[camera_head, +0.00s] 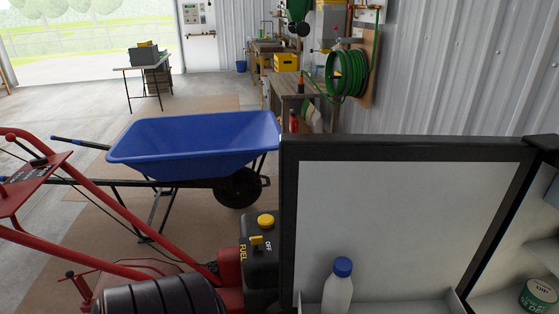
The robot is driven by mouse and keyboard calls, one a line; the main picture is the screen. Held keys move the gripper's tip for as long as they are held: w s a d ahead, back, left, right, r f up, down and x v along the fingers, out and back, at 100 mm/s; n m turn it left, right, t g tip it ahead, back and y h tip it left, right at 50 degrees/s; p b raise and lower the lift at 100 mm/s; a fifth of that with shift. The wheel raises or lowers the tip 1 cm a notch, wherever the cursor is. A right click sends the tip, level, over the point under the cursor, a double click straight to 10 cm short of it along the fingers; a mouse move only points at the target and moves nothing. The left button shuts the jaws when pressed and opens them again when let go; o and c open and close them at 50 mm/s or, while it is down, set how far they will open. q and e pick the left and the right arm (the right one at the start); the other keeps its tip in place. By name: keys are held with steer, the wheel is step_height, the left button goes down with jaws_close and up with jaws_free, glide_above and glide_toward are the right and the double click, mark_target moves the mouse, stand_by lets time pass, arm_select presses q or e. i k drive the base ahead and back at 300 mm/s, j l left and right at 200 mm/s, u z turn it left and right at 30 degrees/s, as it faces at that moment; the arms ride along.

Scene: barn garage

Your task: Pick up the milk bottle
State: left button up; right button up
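The milk bottle (338,288) is white with a blue cap and stands upright at the bottom of the head view, right of centre. Its lower part is cut off by the frame's bottom edge. It stands in front of a white panel (400,220) with a black frame, next to a low light-coloured rim. Neither of my grippers shows in this view.
A green tin (538,296) sits at the lower right. A red machine with a black fuel tank (260,262) stands left of the bottle. A blue wheelbarrow (195,143) is behind it. A green hose reel (348,73) hangs on the right wall.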

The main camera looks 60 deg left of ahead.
mark_target(338, 288)
steer(key=u, duration=1.25)
steer(key=k+j+u, duration=0.1)
steer(key=j+u, duration=0.25)
